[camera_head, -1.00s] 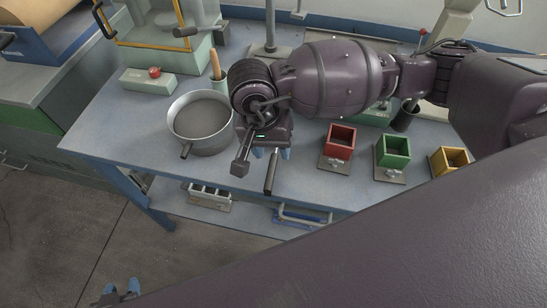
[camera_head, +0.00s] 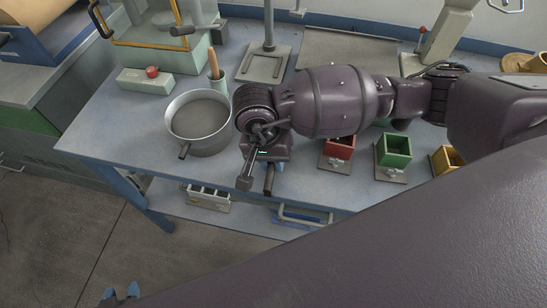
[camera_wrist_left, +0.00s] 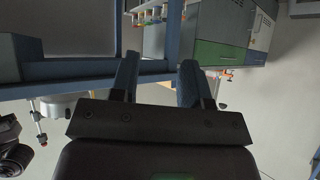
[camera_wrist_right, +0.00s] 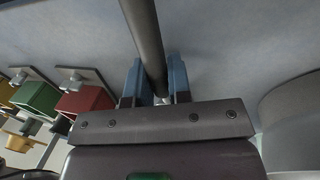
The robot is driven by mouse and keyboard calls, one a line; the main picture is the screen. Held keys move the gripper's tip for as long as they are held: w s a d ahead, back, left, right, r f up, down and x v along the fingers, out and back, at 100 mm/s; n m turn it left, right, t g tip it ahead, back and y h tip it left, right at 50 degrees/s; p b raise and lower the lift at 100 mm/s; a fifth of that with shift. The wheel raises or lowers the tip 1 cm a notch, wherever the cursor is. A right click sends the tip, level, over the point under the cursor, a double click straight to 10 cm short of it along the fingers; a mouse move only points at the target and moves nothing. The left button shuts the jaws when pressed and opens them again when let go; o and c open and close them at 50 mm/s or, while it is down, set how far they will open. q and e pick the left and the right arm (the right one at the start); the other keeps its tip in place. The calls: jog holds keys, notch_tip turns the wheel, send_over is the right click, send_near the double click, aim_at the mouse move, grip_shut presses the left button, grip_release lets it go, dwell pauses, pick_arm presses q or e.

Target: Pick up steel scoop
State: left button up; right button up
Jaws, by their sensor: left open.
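The steel scoop shows only as a dark rod-like handle (camera_head: 269,181) at the bench's front edge in the head view. Its bowl is hidden, probably under my right arm. In the right wrist view the handle (camera_wrist_right: 146,35) runs between the two blue fingers of my right gripper (camera_wrist_right: 155,75). The fingers are close on both sides of it and look closed on it. My left gripper (camera_head: 121,292) is low at the bottom left, over the floor and away from the bench. In the left wrist view it is open and empty (camera_wrist_left: 159,75).
A grey pan (camera_head: 200,148) stands just left of my right gripper. Red (camera_head: 338,149), green (camera_head: 393,152) and yellow (camera_head: 446,158) boxes stand to the right. The bench's left front corner is clear.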

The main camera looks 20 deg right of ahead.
grip_shut()
notch_tip(320, 180, up, 9)
jog(key=shift+f+p, duration=0.1)
jog(key=shift+p, duration=0.55)
notch_tip(320, 180, up, 11)
jog(key=p, duration=0.1)
dwell(0.9)
